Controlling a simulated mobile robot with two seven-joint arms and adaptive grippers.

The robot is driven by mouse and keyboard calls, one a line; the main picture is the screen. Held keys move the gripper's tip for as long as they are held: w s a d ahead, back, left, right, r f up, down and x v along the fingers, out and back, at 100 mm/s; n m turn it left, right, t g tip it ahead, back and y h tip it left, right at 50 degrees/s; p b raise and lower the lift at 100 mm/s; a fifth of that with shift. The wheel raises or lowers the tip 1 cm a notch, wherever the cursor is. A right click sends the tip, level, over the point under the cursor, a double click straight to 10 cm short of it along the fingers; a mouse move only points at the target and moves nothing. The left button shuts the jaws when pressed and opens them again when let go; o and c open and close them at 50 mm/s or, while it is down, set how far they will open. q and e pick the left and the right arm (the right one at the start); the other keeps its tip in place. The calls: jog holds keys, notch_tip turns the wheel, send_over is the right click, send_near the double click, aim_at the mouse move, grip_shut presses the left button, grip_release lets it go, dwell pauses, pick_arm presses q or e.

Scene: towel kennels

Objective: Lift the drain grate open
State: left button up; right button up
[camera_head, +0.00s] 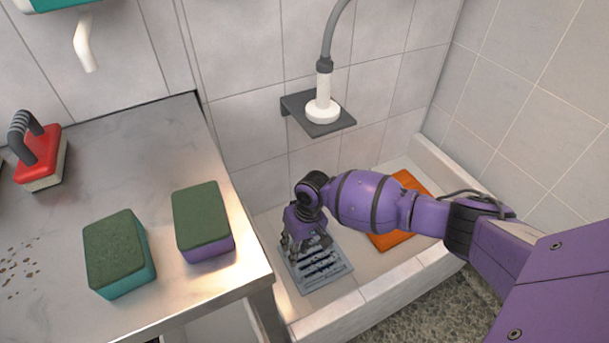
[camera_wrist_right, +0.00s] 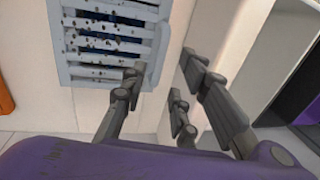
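The drain grate (camera_head: 325,277) is a light blue-grey slatted panel lying in the floor of the tiled basin. In the right wrist view the grate (camera_wrist_right: 68,40) shows dark gaps between speckled slats, and it looks flat in its frame. My right gripper (camera_head: 304,244) is over the grate's back left part and hides some of it. In the right wrist view my right gripper (camera_wrist_right: 163,85) has its fingers spread with nothing between them. One finger overlaps the grate's edge; I cannot tell if it touches. My left gripper is not in view.
An orange cloth (camera_head: 388,240) lies in the basin beside the grate, partly behind my right arm. A white shower head (camera_head: 322,108) stands on a dark wall shelf (camera_head: 330,124). The steel counter (camera_head: 170,135) at left holds two green-topped sponges (camera_head: 203,220) and a red brush (camera_head: 38,160).

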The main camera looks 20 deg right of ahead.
jog(key=f, duration=0.2)
jog(key=a+f+b, duration=0.1)
jog(key=f, duration=0.1)
jog(key=shift+f, duration=0.2)
jog(key=shift+w+a+f+b, duration=0.1)
jog(key=shift+f+b, duration=0.25)
jog(key=shift+f, duration=0.35)
jog(key=c, duration=0.6)
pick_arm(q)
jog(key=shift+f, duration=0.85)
pick_arm(e)
grip_shut()
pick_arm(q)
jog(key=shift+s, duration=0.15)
